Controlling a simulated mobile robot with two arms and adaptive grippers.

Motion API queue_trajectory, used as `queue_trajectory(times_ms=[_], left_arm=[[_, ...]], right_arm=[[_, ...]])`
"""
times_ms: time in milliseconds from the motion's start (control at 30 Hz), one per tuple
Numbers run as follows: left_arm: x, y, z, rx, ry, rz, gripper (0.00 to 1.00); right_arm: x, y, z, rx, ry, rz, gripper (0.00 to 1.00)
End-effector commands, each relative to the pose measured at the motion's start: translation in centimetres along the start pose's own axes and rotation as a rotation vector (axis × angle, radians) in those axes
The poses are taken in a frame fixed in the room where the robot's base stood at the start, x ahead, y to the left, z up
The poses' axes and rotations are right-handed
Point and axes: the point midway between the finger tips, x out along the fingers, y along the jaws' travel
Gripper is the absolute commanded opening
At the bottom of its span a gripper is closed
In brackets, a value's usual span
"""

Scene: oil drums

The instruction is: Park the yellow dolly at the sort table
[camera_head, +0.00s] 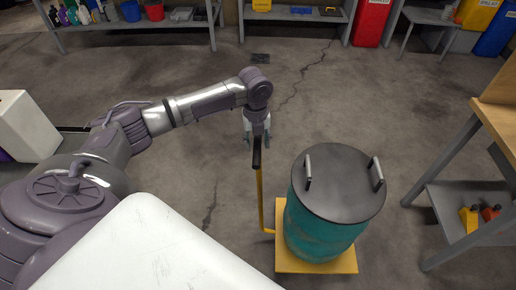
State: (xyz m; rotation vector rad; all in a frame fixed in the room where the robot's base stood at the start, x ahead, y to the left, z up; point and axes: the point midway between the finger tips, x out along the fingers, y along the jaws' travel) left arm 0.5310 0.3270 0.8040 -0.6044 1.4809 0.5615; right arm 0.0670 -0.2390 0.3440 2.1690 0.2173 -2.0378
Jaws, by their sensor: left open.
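The yellow dolly (284,262) stands on the floor at the lower middle. Its upright yellow handle (260,200) rises at its left side and ends in a dark grip (257,152). A teal drum (312,236) with a grey lid and two handles stands on the dolly and hides most of its deck. My left gripper (257,139) is open and points down at the top of the handle. Its fingers show on either side of the grip; whether they touch it cannot be told. A wood-topped table (496,118) with grey legs, likely the sort table, stands at the right edge. My right gripper is not in view.
Shelves with bins (155,12) stand along the back, with a red cabinet (371,20) and a small grey bench (430,17). The table's lower shelf (450,205) holds small yellow and red items. The floor between drum and table is clear.

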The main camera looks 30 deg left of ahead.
Motion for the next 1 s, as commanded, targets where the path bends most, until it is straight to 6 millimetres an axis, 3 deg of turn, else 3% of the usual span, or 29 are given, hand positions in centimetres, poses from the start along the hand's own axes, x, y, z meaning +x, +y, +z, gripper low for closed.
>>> queue_trajectory(times_ms=[200,600,900,1000], left_arm=[[2.9,0.0,0.0,0.000,0.000,0.000,0.47],[3.6,0.0,0.0,0.001,0.000,0.000,0.47],[3.5,0.0,0.0,0.001,-0.001,0.000,0.00],[3.5,0.0,0.0,0.000,-0.001,0.000,0.00]], right_arm=[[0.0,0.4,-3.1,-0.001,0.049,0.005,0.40],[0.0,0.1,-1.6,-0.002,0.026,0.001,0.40],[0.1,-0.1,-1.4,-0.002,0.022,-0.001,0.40],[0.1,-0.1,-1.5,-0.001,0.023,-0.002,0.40]])
